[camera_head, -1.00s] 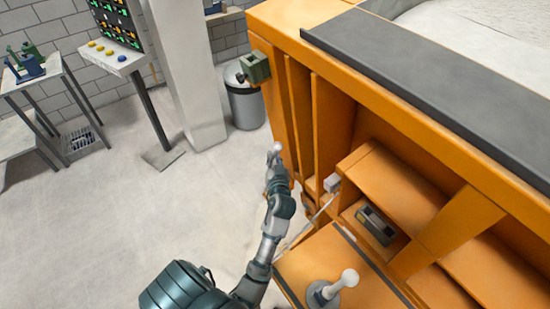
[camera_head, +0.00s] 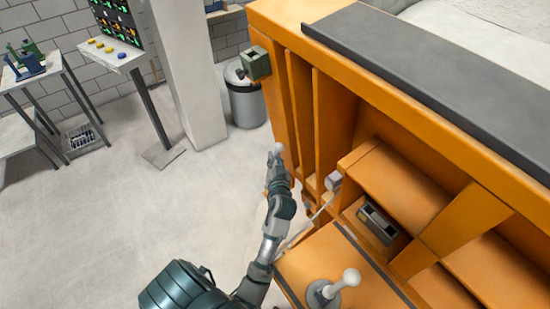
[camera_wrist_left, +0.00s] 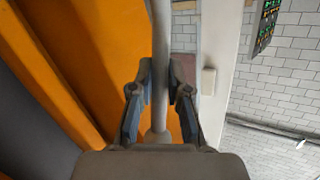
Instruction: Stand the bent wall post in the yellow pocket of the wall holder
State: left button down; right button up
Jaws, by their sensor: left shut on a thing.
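My left gripper (camera_head: 277,156) is low beside the orange side of the sandbed; its fingers are too small to make out in the head view. In the left wrist view the two fingers of my gripper (camera_wrist_left: 162,75) are shut on a straight grey rod, the post (camera_wrist_left: 159,35), which runs up out of the picture. Its bend is not visible there. A green box with an open dark top (camera_head: 255,63), likely the wall holder, is on the orange corner. I cannot make out a yellow pocket for certain. My right gripper is not in view.
A pale thin rod with a rounded end (camera_head: 333,182) leans by the orange shelves. A grey-green box (camera_head: 377,222) sits in a shelf bay. A white-knobbed lever (camera_head: 345,281) stands in front.

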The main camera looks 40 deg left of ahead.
pick_arm(q)
jog(key=shift+f+b, duration=0.55)
jog(key=shift+f, duration=0.2)
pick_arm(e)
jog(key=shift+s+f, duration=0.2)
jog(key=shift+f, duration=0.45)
pick_arm(q)
jog(key=shift+f, duration=0.1)
jog(key=shift+s+f, duration=0.2)
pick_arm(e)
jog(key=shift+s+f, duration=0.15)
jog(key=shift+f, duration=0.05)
